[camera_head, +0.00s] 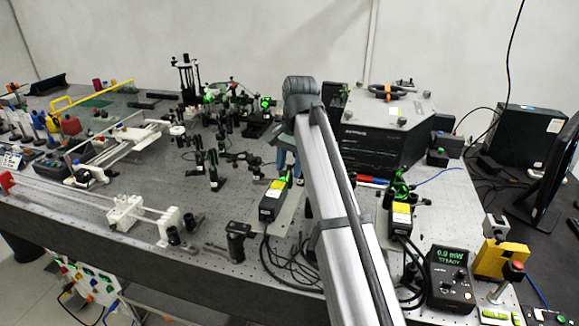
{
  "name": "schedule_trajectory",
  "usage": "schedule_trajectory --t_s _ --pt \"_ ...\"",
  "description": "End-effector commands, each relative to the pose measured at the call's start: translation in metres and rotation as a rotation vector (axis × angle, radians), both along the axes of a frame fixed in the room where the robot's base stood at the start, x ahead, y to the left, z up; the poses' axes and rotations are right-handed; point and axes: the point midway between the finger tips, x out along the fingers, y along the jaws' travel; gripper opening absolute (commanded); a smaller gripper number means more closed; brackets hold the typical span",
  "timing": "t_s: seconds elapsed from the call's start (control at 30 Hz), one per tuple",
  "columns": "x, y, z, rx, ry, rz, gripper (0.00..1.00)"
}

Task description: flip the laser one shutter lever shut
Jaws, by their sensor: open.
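Two black laser boxes with yellow labels stand on the bench, one left of my arm (270,207) and one right of it (400,221). I cannot read which is laser one. Green light shows at the far end of each. My gripper (286,166) hangs pointing down from the end of my arm, just above and beyond the far end of the left laser box. It is open and partly hidden by my arm. The shutter lever is too small to make out, and I cannot tell whether the gripper touches it.
A power meter (452,276) reading 0.9 mW stands at the front right, beside a yellow block (501,260). Black cables (285,268) loop in front of the left laser. Small optics mounts (214,170) crowd the left, and a large black housing (380,145) stands behind.

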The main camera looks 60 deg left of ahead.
Motion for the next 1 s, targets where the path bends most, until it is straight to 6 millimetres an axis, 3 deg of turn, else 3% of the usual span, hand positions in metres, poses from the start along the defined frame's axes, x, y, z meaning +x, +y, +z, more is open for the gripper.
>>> schedule_trajectory --t_s 0.4,0.83,1.0 --pt "-0.0005 0.0006 -0.0052 0.0 0.0 0.0 0.41" --pt "-0.0004 0.0005 -0.0052 0.0 0.0 0.0 0.0" --pt "-0.0005 0.0006 -0.0051 0.0 0.0 0.0 0.0"
